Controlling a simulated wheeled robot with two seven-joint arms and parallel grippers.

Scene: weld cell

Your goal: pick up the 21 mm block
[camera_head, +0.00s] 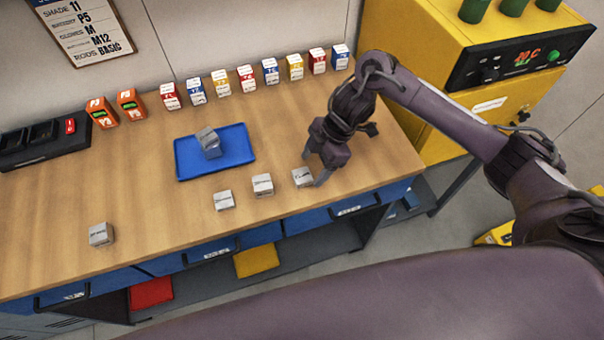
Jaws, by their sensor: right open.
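Small grey metal blocks with dark markings are on the wooden bench. One block (302,177) is at the front right, and two more stand to its left, a middle block (263,185) and another block (224,201). A further block (101,234) is alone at the front left. A grey piece (207,137) sits on the blue tray (243,158), apparently on another block. The markings are too small to read, so I cannot tell which is 21 mm. My right gripper (313,169) is open, its fingers close beside the front-right block. My left gripper is out of view.
A row of coloured boxes (246,79) lines the back of the bench. Two orange devices (102,112) and a black charger (40,143) are at the back left. A yellow machine (430,50) stands right of the bench. The bench's left middle is clear.

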